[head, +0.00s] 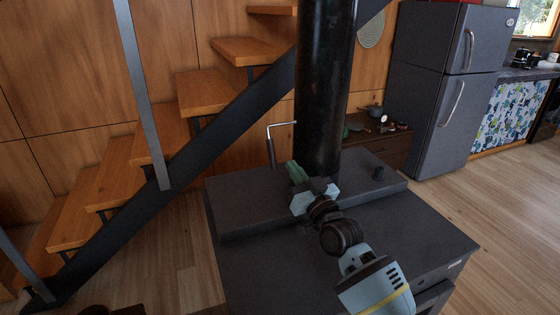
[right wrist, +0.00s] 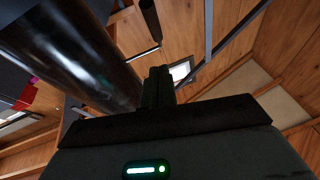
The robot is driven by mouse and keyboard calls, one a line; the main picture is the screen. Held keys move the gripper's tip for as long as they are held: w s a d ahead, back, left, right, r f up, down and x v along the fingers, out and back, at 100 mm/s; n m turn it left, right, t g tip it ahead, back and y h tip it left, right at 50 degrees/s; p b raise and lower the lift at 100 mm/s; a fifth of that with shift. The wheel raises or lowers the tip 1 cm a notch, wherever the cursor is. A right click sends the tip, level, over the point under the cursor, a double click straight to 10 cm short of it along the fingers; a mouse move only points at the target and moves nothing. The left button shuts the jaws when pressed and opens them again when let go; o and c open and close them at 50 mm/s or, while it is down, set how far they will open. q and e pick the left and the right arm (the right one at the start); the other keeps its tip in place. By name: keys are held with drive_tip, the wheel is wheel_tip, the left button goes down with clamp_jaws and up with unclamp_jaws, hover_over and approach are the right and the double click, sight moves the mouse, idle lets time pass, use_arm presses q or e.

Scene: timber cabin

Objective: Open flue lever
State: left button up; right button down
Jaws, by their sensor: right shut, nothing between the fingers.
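The flue lever (head: 270,146) is a thin metal rod that comes out of the left side of the black flue pipe (head: 323,85) and bends down into a dark handle. In the right wrist view the lever's dark handle (right wrist: 150,18) is at the top, with the thin rod below it, left of centre. My right gripper (head: 294,172) is shut and empty, just above the stove top, below and to the right of the handle and apart from it. Its fingers (right wrist: 157,88) also show in the right wrist view, near the pipe. My left gripper is not in view.
A wooden staircase (head: 205,92) with a dark stringer rises behind at left. A grey fridge (head: 437,90) stands at right. Open wood floor lies right of the stove.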

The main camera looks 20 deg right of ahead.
sight(272, 150)
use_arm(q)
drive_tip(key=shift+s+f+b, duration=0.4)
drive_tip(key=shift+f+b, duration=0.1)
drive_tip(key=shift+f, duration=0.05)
use_arm(e)
drive_tip(key=shift+w+a+f, duration=0.15)
drive_tip(key=shift+w+a, duration=0.1)
drive_tip(key=shift+w, duration=0.85)
drive_tip(key=shift+w+a+f, duration=0.1)
drive_tip(key=shift+w+a, duration=0.2)
drive_tip(key=shift+w, duration=0.8)
drive_tip(key=shift+w+a+f, duration=0.15)
drive_tip(key=shift+w+a, duration=0.1)
drive_tip(key=shift+w, duration=0.85)
